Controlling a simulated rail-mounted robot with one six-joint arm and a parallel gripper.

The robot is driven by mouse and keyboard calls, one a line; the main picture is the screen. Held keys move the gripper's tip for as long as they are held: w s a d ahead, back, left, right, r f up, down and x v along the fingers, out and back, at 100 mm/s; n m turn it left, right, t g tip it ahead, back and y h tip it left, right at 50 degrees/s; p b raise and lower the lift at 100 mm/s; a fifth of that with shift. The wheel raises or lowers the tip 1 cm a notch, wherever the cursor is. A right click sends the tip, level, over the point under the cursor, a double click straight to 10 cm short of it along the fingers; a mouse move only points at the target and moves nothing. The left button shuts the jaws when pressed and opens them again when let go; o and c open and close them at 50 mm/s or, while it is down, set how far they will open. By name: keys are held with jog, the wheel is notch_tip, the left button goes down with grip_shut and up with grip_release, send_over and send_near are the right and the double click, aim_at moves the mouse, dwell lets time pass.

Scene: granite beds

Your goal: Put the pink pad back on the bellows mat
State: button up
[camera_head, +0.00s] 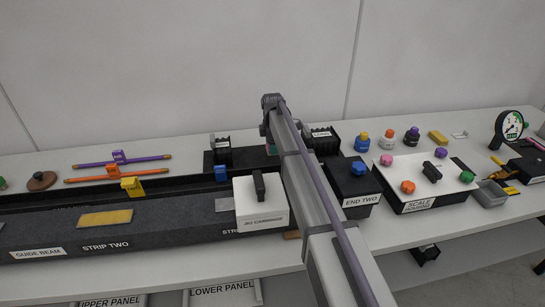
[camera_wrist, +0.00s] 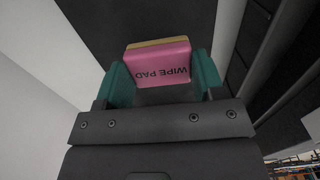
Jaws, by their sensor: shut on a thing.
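The pink pad (camera_wrist: 158,60) is marked WIPE PAD and has a yellowish layer along its far edge. It sits between the two teal fingers of my gripper (camera_wrist: 163,72), which is shut on it. A dark flat surface (camera_wrist: 122,22) lies beyond the pad in the wrist view; I cannot tell whether the pad touches it. No label that I can read marks the bellows mat.
The white carriage (camera_head: 262,213) with a black handle is in front, on the long dark beam (camera_head: 160,233). The END TWO block (camera_head: 355,183) and white scale housing (camera_head: 427,180) are right.

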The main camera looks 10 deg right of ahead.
notch_tip(320, 180, down, 4)
jog(key=shift+r+b, duration=0.2)
jog(key=shift+b, duration=0.85)
jog(key=shift+r+p, duration=0.3)
jog(key=shift+r, duration=0.05)
jog(key=shift+f+b, duration=0.3)
jog(key=o, duration=1)
jog(key=shift+r, duration=0.1)
notch_tip(320, 180, up, 12)
jog(key=p, duration=1.2)
jog(key=shift+r+p, duration=0.25)
jog(key=shift+p, duration=0.1)
jog(key=shift+f, duration=0.1)
